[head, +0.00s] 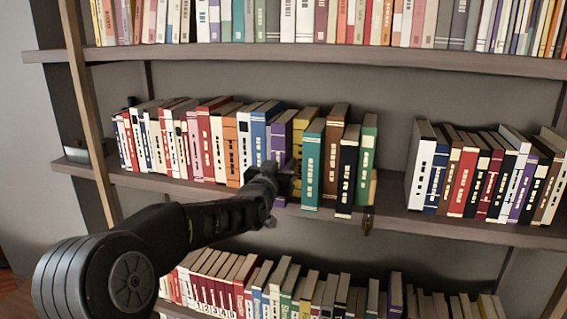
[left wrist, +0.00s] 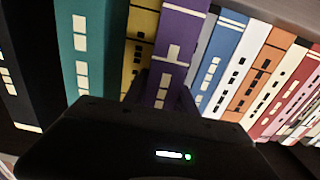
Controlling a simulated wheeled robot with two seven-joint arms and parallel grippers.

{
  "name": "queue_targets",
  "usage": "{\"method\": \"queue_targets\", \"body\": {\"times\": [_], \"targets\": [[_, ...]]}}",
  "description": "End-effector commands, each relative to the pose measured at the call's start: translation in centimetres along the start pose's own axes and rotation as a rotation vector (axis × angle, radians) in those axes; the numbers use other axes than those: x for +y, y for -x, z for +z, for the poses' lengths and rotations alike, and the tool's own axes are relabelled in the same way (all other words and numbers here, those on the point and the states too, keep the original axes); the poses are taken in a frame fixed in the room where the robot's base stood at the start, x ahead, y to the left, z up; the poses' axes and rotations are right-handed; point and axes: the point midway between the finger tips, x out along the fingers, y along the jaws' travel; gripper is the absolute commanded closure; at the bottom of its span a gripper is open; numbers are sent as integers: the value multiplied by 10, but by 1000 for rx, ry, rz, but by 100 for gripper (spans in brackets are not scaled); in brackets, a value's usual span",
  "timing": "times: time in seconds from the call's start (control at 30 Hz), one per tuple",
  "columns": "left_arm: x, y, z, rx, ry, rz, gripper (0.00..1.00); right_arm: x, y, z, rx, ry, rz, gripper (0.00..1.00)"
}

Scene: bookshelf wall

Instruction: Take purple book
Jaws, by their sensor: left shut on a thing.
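The purple book (head: 280,142) stands upright on the middle shelf, between a blue book and a yellow book. Its spine with pale label marks fills the middle of the left wrist view (left wrist: 176,50). My left gripper (head: 281,184) is at the lower part of the purple spine, with its fingers on either side of it. In the left wrist view my left gripper (left wrist: 163,98) is shut on the purple book, and the gripper body hides the spine's lower end. My right gripper is in neither view.
The yellow book (head: 301,130) and a teal book (head: 312,165) stand close on the right, the blue book (head: 259,138) on the left. A gap (head: 392,180) lies further right on the middle shelf. Shelves above and below are full of books.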

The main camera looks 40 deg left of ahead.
Motion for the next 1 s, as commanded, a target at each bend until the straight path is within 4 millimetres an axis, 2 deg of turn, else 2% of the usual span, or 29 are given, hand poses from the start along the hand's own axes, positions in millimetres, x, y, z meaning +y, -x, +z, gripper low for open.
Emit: {"method": "queue_targets", "body": {"times": [0.2,0.43,0.67,1.0], "targets": [[0,-3,-13,12,0,2,100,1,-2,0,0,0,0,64],[-1,-4,-39,13,0,3,100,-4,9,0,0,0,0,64],[-2,-5,-56,13,1,5,100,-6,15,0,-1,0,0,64],[-2,-6,-71,12,0,6,100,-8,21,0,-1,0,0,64]]}}
